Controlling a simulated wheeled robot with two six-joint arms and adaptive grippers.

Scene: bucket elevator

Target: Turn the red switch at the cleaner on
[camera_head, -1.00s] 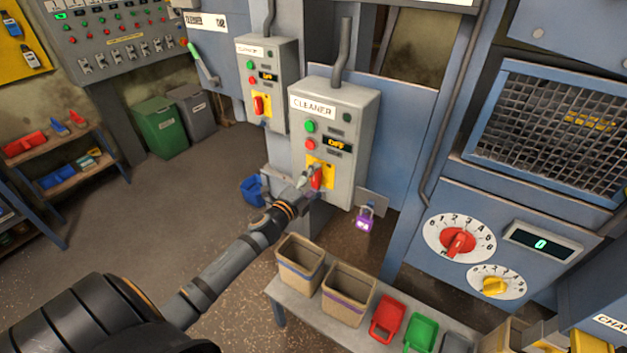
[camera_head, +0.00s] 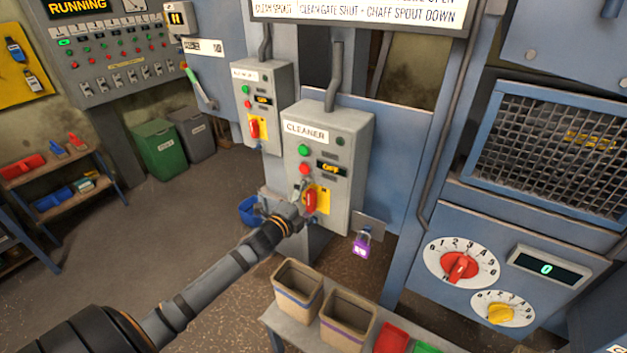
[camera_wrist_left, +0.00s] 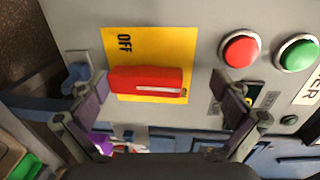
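The grey cleaner box (camera_head: 340,150) carries a "CLEANER" label, a green and a red button, and a display (camera_head: 331,168) reading OFF. Its red switch (camera_head: 311,200) sits on a yellow plate (camera_head: 323,201), with the handle upright. In the head view my left gripper (camera_head: 297,190) is just left of the switch, partly hiding the plate. My right gripper is not in view.
A similar box (camera_head: 264,90) with its own red switch stands to the left behind. A purple padlock (camera_head: 361,244) hangs below right of the cleaner box. A dial panel (camera_head: 459,265) is at right.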

